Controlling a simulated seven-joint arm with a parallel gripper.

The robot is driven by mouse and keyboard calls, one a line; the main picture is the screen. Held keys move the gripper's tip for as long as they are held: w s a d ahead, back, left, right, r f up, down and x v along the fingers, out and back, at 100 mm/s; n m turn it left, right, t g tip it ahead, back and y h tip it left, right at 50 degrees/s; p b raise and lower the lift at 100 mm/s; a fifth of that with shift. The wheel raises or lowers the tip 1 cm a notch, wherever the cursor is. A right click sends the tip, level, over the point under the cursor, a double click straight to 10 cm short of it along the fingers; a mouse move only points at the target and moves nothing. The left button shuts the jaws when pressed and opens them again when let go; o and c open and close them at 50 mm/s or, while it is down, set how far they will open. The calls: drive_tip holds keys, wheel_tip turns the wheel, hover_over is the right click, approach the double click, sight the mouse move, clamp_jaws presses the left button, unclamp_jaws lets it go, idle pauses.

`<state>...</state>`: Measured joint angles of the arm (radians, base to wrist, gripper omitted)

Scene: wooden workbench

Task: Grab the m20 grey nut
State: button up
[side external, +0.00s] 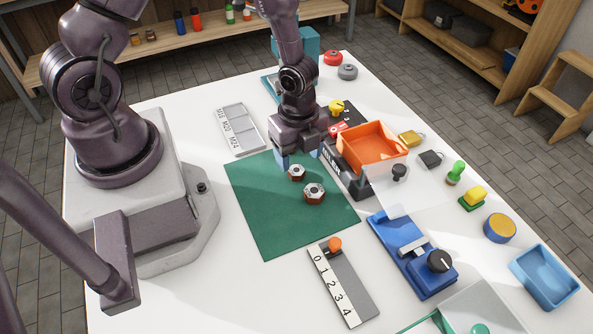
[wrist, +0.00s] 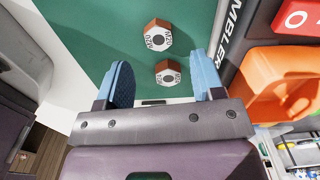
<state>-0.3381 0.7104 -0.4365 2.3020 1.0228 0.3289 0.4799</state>
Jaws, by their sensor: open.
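Two hex nuts with pale grey tops and brown sides lie on the green mat (side external: 260,215). The larger nut (side external: 314,193) is farther from my gripper; it also shows in the wrist view (wrist: 158,37). The smaller nut (side external: 297,173) is nearer, and in the wrist view (wrist: 168,73) it lies between the lines of the fingers. A brown-grey sliver (wrist: 153,102) shows at the gripper body, mostly hidden.
A tray labelled M16, M20 and M24 (side external: 238,128) lies left of my gripper. A numbered strip (side external: 343,285) and blue fixture (side external: 410,255) lie nearer the camera. The mat's near part is clear.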

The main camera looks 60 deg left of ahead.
sight(298, 172)
drive_tip(key=shift+f, duration=2.4)
drive_tip(key=c, duration=1)
